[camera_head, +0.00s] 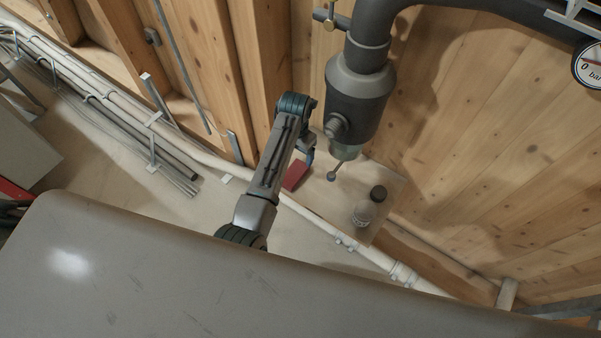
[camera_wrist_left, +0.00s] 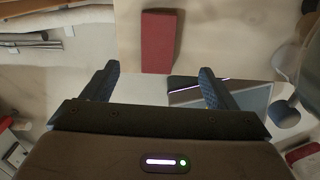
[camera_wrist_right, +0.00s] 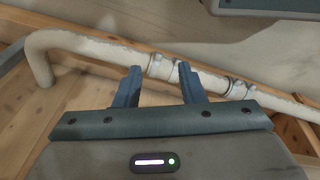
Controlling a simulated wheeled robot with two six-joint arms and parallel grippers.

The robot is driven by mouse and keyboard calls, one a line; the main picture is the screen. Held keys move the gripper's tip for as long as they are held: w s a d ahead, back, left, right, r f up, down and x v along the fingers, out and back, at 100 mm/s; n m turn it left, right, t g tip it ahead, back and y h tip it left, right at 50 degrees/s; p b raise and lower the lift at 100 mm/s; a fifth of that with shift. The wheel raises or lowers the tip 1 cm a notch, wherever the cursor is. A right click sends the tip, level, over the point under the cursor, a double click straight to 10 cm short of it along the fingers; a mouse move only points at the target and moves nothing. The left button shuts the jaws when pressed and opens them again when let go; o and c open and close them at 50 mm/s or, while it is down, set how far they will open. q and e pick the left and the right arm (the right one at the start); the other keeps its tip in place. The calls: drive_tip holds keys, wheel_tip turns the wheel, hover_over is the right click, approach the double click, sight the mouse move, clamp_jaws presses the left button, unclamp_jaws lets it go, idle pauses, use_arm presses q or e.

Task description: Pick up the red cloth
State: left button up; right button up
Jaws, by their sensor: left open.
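The red cloth (camera_head: 295,175) is a folded, dark red rectangle lying on a pale board beside the wooden wall. In the left wrist view the red cloth (camera_wrist_left: 158,41) lies just beyond my left fingertips, between their lines, with nothing gripping it. My left gripper (camera_wrist_left: 157,80) is open and empty. In the head view my left gripper (camera_head: 308,156) is near the cloth, partly hidden by its own arm. My right gripper (camera_wrist_right: 158,80) shows in the right wrist view, fingers apart and empty, in front of a white pipe. It is not seen in the head view.
A dark grey vessel with a ball-ended lever (camera_head: 332,176) hangs right of the cloth. A pale bottle (camera_head: 363,213) and a dark round item (camera_head: 378,193) stand on the board (camera_head: 395,185). A white pipe (camera_head: 325,226) runs along its front edge.

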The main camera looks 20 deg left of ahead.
sight(295, 172)
use_arm(q)
wheel_tip(295, 172, down, 4)
drive_tip(key=shift+f, duration=0.25)
drive_tip(key=shift+f+b, duration=0.3)
drive_tip(key=shift+f, duration=0.3)
drive_tip(key=f, duration=0.5)
drive_tip(key=shift+s+a, duration=0.15)
drive_tip(key=shift+a, duration=0.1)
drive_tip(key=c, duration=1.1)
use_arm(e)
drive_tip(key=r, duration=0.1)
drive_tip(key=w+r, duration=0.1)
drive_tip(key=r, duration=0.1)
drive_tip(key=shift+w+a, duration=0.1)
drive_tip(key=shift+a, duration=0.05)
